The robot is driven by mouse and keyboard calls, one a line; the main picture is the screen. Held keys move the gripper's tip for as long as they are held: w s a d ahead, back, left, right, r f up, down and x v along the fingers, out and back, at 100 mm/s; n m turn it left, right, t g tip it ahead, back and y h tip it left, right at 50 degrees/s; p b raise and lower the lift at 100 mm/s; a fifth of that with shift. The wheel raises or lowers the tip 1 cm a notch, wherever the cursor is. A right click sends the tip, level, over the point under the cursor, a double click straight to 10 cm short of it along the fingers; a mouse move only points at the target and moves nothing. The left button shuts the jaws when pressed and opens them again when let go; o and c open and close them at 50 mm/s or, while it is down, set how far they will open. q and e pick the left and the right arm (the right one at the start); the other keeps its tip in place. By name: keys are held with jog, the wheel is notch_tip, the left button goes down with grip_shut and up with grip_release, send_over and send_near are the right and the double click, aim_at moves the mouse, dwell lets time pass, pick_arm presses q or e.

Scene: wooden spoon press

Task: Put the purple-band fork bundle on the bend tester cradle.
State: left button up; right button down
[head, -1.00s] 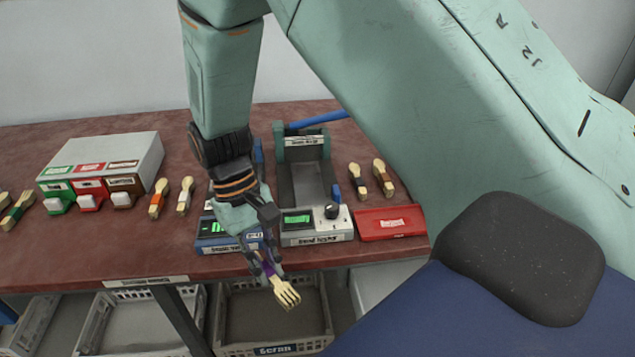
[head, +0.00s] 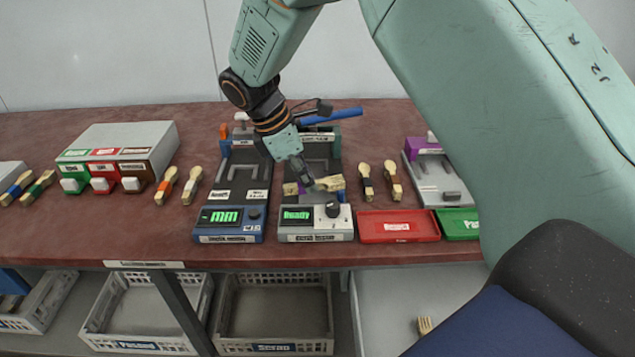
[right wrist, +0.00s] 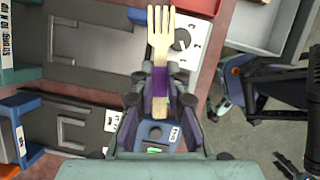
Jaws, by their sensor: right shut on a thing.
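The purple-band fork bundle (head: 330,183) is pale wood, with its tines to the right in the head view. My right gripper (head: 306,184) is shut on it and holds it crosswise above the bend tester (head: 315,236), just behind the lit Ready display. In the right wrist view the bundle (right wrist: 161,40) points up, and its purple band sits between the fingertips of my right gripper (right wrist: 160,98). The cradle bed (head: 318,152) is partly hidden by my gripper and the bundle. I cannot tell whether the bundle touches the tester. My left gripper is out of view.
A blue mm gauge (head: 230,226) stands close at left, a red tray (head: 398,227) at right. Dark-banded bundles (head: 391,180) lie behind the tray; others lie left of the gauge. A purple-topped device (head: 432,172) stands farther right. Crates (head: 275,346) sit below the table edge.

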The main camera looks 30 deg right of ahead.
jog(key=w+d+r+n+t, duration=0.2)
jog(key=w+n, duration=0.1)
jog(key=n, duration=0.2)
jog(key=n+t+y+b, duration=0.15)
jog(key=n+t, duration=0.25)
jog(key=n, duration=0.7)
send_near(314, 172)
jog(key=shift+d+f+g+y+b, duration=0.1)
jog(key=shift+f+g+y+b, duration=0.2)
jog(key=shift+f+b, duration=0.5)
notch_tip(314, 172, down, 4)
jog(key=shift+s+r+b, duration=0.1)
jog(key=shift+r+b, duration=0.15)
jog(key=shift+b, duration=0.45)
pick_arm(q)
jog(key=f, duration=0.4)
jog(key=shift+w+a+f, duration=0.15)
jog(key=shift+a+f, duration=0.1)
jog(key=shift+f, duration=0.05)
pick_arm(e)
jog(key=shift+f, duration=0.15)
jog(key=shift+f, duration=0.1)
jog(key=c, duration=1.7)
grip_release()
jog(key=o, duration=0.3)
jog(key=shift+o, duration=0.2)
